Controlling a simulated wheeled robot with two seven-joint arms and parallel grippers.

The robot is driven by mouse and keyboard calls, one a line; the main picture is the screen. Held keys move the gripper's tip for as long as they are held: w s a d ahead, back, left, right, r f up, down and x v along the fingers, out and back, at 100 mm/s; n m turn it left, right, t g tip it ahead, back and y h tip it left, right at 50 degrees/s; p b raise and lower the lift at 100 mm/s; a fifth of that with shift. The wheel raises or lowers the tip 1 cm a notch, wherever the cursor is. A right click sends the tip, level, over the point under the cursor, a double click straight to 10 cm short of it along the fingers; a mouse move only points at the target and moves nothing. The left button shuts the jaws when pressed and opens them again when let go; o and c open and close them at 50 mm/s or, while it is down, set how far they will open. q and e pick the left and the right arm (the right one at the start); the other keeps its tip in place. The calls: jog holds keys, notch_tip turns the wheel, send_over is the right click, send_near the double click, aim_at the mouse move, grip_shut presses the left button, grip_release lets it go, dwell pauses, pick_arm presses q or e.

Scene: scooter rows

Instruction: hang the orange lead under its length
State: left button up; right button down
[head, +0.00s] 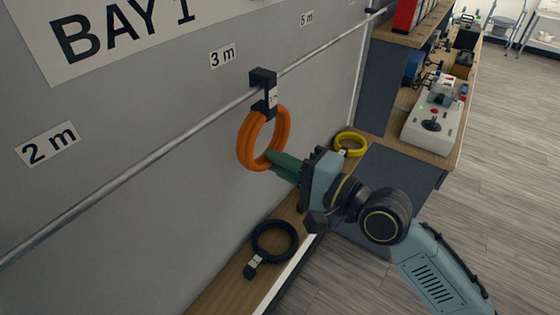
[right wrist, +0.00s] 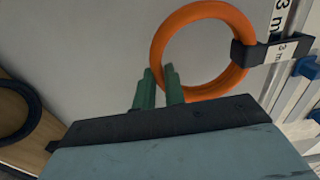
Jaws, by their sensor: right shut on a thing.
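The orange lead (head: 246,140) is a coil, upright against the grey wall below the 3 m label (head: 222,55). A black hanger (head: 263,78) with a white tag is at its top and meets the wall rail (head: 185,136); I cannot tell whether it is fully seated. In the right wrist view the orange lead (right wrist: 163,45) and the black hanger (right wrist: 243,54) show, and the tag reads 3 m. My right gripper (head: 274,160) is shut on the coil's lower edge; its green fingers (right wrist: 158,80) show in the wrist view. My left gripper is out of view.
A black coil (head: 274,240) and a yellow coil (head: 350,143) lie on the wooden shelf (head: 215,288) below. Labels 2 m (head: 48,143) and 5 m (head: 307,19) flank the 3 m one. A bench with a control box (head: 432,123) stands at right.

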jog(key=c, duration=1.4)
grip_release()
jog(key=shift+b+v, duration=1.25)
jog(key=shift+v, duration=5.45)
jog(key=shift+w, duration=0.1)
